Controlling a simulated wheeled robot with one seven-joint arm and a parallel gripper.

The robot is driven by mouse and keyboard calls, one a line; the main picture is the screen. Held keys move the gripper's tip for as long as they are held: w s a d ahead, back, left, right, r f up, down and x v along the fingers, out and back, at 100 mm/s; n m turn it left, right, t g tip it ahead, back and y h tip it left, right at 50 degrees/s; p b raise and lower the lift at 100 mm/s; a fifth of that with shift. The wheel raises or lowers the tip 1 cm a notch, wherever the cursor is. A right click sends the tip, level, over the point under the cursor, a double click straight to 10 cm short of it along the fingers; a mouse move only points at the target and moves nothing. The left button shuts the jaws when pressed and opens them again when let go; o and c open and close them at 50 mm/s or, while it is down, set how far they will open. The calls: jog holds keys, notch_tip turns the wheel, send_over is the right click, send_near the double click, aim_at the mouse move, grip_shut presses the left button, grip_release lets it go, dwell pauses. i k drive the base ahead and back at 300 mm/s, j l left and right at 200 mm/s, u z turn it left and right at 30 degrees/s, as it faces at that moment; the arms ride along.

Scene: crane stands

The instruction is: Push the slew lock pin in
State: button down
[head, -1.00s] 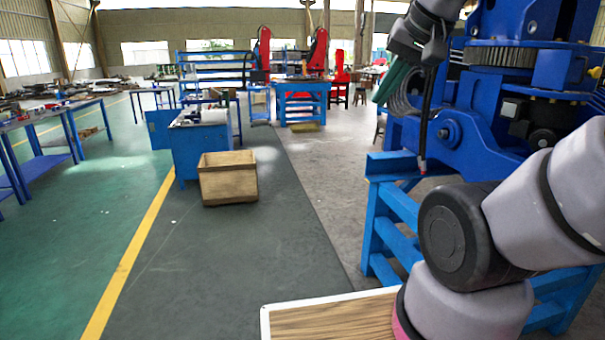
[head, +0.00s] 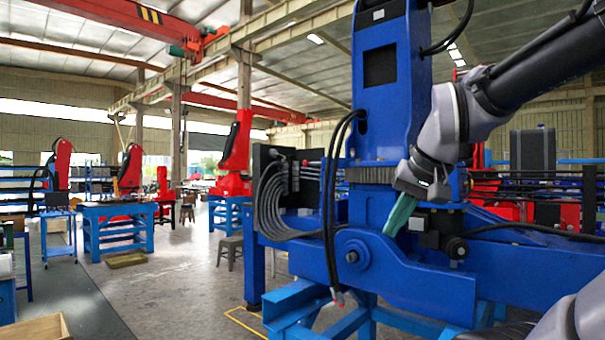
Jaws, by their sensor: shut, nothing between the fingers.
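The blue crane stand (head: 410,275) fills the right half of the head view, with its upright column (head: 390,75) above a grey toothed slew ring (head: 371,174). I cannot single out the slew lock pin for certain. A blue round boss with a grey centre (head: 352,256) sits on the side of the base. My gripper (head: 390,231) has green fingers. It is shut and empty, pointing down and left in front of the crane, just below the ring's level and up and right of the boss. I cannot tell whether its tips touch the crane.
Black hoses (head: 330,200) hang from the column beside a bundle of grey cables (head: 268,205). A black motor-like unit (head: 454,247) is right of my gripper. A blue workbench (head: 115,228) and red machines stand at the left.

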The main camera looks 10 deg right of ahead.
aim_at(305, 164)
jog(key=i+j, duration=0.2)
jog(key=i, duration=0.35)
jog(key=i+j+z, duration=0.1)
jog(key=i, duration=0.45)
